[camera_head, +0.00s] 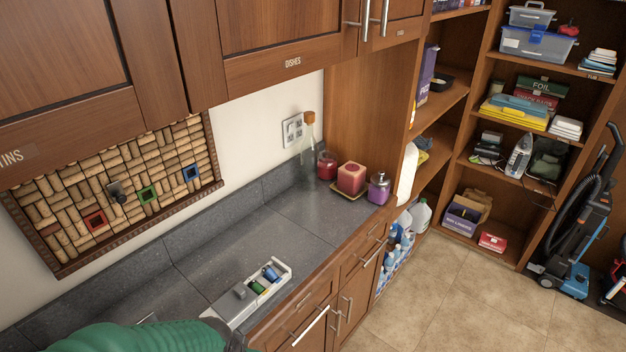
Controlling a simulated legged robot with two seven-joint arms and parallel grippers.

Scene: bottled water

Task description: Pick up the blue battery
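A blue battery (270,273) lies in a small white tray (284,284) on the dark grey counter. A green battery (257,287) lies beside it, nearer to me. A grey block (240,290) is at the tray's left side. A green ribbed part, which looks like my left arm, comes in from the bottom left and ends short of the tray. It covers part of the counter, and I see no fingertips on it. My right gripper is out of the picture.
A cork board (110,190) with red, green and blue square frames hangs on the wall. Upper cabinets (285,40) overhang the counter. A bottle (308,135) and candles (351,178) stand at its far end. Shelves and a vacuum cleaner (580,220) are at right. The tiled floor is clear.

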